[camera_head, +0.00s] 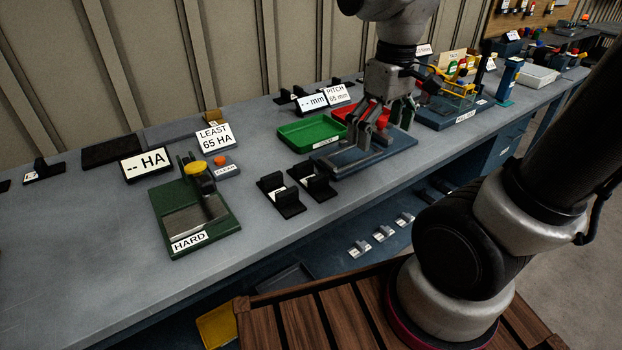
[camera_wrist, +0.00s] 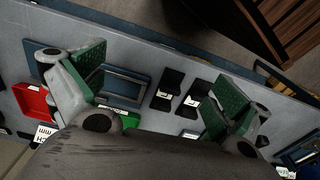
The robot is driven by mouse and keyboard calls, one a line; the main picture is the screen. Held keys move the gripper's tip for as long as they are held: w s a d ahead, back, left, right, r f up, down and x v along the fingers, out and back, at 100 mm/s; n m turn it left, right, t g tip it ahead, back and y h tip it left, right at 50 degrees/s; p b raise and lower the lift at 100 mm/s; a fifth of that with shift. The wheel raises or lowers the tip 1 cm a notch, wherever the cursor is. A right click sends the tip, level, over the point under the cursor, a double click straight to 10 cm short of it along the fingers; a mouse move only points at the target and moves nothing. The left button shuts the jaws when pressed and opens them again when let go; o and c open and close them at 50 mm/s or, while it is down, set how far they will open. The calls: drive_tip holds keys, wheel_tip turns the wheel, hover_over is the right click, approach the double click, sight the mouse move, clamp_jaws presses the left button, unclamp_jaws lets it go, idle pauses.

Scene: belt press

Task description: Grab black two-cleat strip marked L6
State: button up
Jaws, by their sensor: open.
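Two black two-cleat strips lie side by side on the bench, a left one (camera_head: 279,195) and a right one (camera_head: 314,182). Each has a small white label that I cannot read, so I cannot tell which is L6. Both also show in the wrist view, one (camera_wrist: 169,86) beside the other (camera_wrist: 194,96), between my spread fingers in the picture. My gripper (camera_head: 382,128) is open and empty. In the head view it is to the right of the strips, over the blue fixture (camera_head: 345,163). It also shows in the wrist view (camera_wrist: 155,90).
A green hardness tester (camera_head: 165,243) stands left of the strips. A green tray (camera_head: 300,132) and a red tray (camera_head: 342,111) lie behind. The bench's front left is bare.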

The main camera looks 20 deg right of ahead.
sight(311, 171)
drive_tip(key=w+a+f+n, duration=0.2)
drive_tip(key=a+n, duration=0.1)
drive_tip(key=w+a+f+n+g, duration=0.1)
drive_tip(key=w+a+f+n, duration=0.5)
drive_tip(key=n, duration=0.1)
drive_tip(key=shift+f+g+h, duration=0.1)
drive_tip(key=shift+g+h, duration=0.2)
drive_tip(key=shift+h, duration=0.1)
drive_tip(key=w+n, duration=0.1)
drive_tip(key=n, duration=0.1)
drive_tip(key=w+a+n, duration=0.1)
drive_tip(key=n, duration=0.2)
drive_tip(key=w+f+n+t, duration=0.1)
drive_tip(key=n, duration=0.1)
drive_tip(key=shift+w+a+y, duration=0.15)
drive_tip(key=shift+a+y, duration=0.15)
drive_tip(key=shift+a, duration=0.05)
wheel_tip(311, 171, down, 7)
drive_tip(key=shift+w+d+r, duration=0.1)
drive_tip(key=shift+r, duration=0.1)
drive_tip(key=shift+c, duration=0.2)
drive_tip(key=c, duration=1.1)
